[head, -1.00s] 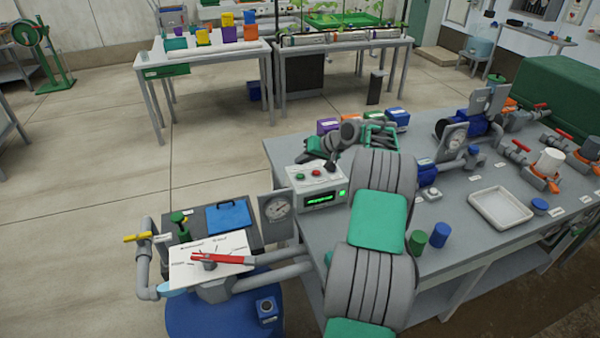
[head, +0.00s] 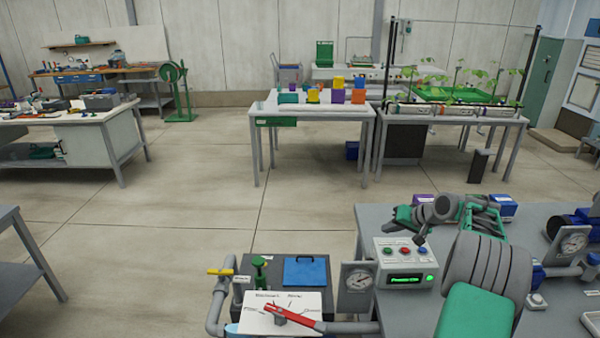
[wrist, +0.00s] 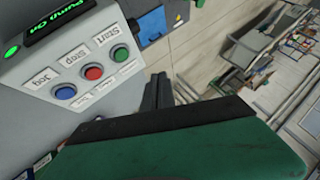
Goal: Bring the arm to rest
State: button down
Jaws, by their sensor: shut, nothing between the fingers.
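My gripper (wrist: 158,85) shows in the wrist view as two dark fingers close together, shut and empty. Its green housing fills the bottom of that view. In the head view my arm is folded over the bench (head: 380,325), with the gripper's green housing behind the control box (head: 404,266). The fingers are small and partly hidden there. The control box also shows in the wrist view (wrist: 50,75), upside down, with green, red and blue buttons and a lit display reading "Pump On". The fingers appear beside the box, with nothing held.
A dial gauge (head: 356,287) stands left of the box. Small boxes sit behind my arm. The floor (head: 190,210) at left is open.

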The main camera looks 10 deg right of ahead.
jog(key=s+a+r+n+g+h, duration=0.1)
jog(key=s+a+r, duration=0.2)
jog(key=a, duration=0.4)
jog(key=s+a+r+n+g, duration=0.1)
jog(key=s+a+r, duration=0.2)
jog(key=a, duration=0.5)
jog(key=s+a+r+n+g+h, duration=0.1)
jog(key=s+a+r, duration=0.2)
jog(key=a, duration=0.4)
jog(key=s+a+f, duration=0.1)
jog(key=s+a, duration=0.2)
jog(key=s, duration=0.4)
jog(key=s+a+f+n+g, duration=0.1)
jog(key=s+a, duration=0.2)
jog(key=s, duration=0.4)
jog(key=s+a+f+h, duration=0.1)
jog(key=s+a, duration=0.1)
jog(key=s, duration=0.6)
jog(key=shift+a+f+n, duration=0.3)
jog(key=shift+a+n, duration=0.1)
